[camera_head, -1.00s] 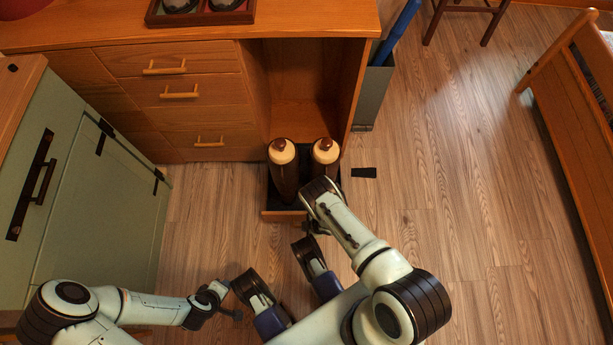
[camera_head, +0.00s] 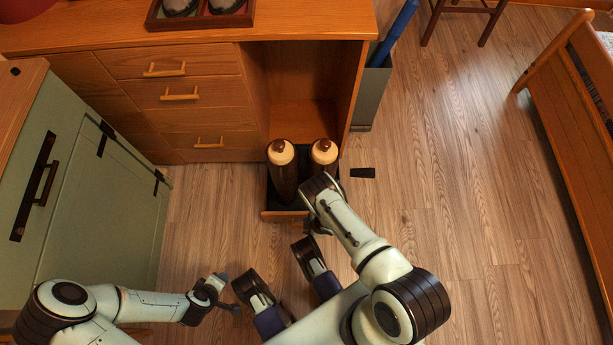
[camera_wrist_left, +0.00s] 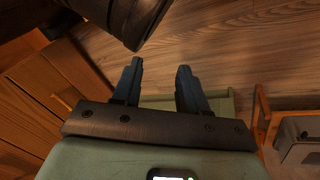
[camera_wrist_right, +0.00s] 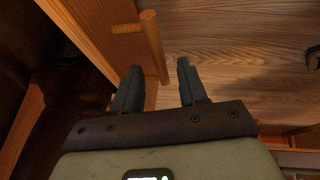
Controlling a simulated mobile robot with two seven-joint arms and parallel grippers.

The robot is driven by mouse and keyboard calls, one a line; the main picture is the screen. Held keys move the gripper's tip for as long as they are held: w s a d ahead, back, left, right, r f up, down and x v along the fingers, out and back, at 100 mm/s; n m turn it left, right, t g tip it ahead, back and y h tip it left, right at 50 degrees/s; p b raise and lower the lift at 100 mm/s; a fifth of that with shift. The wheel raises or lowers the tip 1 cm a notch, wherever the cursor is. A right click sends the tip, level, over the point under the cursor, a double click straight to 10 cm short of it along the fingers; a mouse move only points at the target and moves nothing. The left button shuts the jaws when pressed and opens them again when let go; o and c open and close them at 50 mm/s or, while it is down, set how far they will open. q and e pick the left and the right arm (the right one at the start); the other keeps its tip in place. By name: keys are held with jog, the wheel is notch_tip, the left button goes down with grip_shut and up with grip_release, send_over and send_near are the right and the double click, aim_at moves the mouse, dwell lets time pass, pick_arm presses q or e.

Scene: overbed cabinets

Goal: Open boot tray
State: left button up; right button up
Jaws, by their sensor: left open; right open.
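The boot tray (camera_head: 284,214) is a dark-floored, wood-fronted pull-out at the foot of the desk's open bay, and part of it sticks out over the floor. Two brown boots (camera_head: 283,172) with cream tops stand in it. My right gripper (camera_wrist_right: 160,82) is open at the tray's front. In the right wrist view, the tray's wooden bar handle (camera_wrist_right: 152,42) reaches down between the fingertips; I cannot tell whether they touch it. My left gripper (camera_wrist_left: 160,70) is open and empty above the floor, left of the tray.
The desk's drawers (camera_head: 182,90) are shut, left of the bay. A green cabinet (camera_head: 95,200) stands at the left. A grey bin (camera_head: 371,95) stands right of the desk, with a small dark object (camera_head: 362,173) on the floor nearby. Floor at the right is clear up to the bed (camera_head: 570,120).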

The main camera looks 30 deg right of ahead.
pick_arm(q)
jog(key=s+d+r+g+h+p, duration=0.1)
jog(key=s+d+r+g+p, duration=0.1)
jog(key=s+d+r+p, duration=0.1)
jog(key=s+r+p, duration=0.1)
jog(key=s+r, duration=0.1)
jog(key=s, duration=0.1)
jog(key=shift+d+r+m, duration=0.25)
jog(key=shift+m, duration=0.05)
pick_arm(e)
jog(key=v, duration=1.1)
jog(key=shift+r, duration=0.2)
